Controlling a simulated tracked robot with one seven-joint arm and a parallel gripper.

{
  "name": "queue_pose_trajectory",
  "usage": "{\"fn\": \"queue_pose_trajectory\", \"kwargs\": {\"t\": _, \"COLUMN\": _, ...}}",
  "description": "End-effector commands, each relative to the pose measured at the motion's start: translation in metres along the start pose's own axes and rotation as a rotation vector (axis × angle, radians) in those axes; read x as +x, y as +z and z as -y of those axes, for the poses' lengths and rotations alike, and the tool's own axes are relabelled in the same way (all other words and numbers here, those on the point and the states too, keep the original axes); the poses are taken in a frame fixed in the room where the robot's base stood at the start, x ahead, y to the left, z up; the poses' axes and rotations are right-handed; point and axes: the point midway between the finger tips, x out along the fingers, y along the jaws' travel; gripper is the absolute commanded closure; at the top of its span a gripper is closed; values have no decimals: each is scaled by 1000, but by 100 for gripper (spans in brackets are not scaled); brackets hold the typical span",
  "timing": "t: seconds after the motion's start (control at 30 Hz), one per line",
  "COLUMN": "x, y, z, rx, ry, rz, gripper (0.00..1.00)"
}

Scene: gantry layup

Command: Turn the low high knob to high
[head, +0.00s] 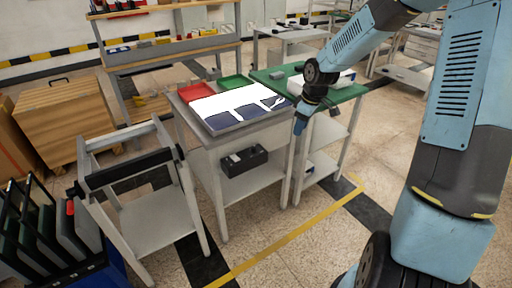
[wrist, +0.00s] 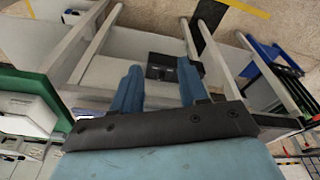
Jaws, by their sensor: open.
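I cannot make out a low high knob in either view. A black box (head: 244,160) sits on the lower shelf of the grey table; small details on it are too small to read. In the wrist view the black box (wrist: 161,66) shows beyond and between my fingers. My gripper (head: 301,125) hangs at the table's right front corner, pointing down, in front of the gap beside the green-topped table. In the wrist view my gripper (wrist: 158,68) has its two blue fingers apart with nothing between them.
A green-topped table (head: 345,93) with a white item stands right. A cart (head: 150,215) stands left. Floor in front is clear around a yellow line (head: 290,236).

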Motion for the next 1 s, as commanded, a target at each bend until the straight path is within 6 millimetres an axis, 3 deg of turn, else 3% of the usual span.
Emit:
{"fn": "queue_pose_trajectory", "kwargs": {"t": 0.2, "x": 50, "y": -22, "z": -12, "rx": -91, "ry": -83, "rz": -106, "gripper": 57}}
{"fn": "queue_pose_trajectory", "kwargs": {"t": 0.5, "x": 101, "y": -55, "z": -28, "rx": -182, "ry": -156, "rz": -298, "gripper": 57}}
{"fn": "queue_pose_trajectory", "kwargs": {"t": 0.73, "x": 126, "y": -77, "z": -44, "rx": -219, "ry": -175, "rz": -462, "gripper": 57}}
{"fn": "queue_pose_trajectory", "kwargs": {"t": 1.0, "x": 136, "y": -91, "z": -58, "rx": -232, "ry": -167, "rz": -578, "gripper": 57}}
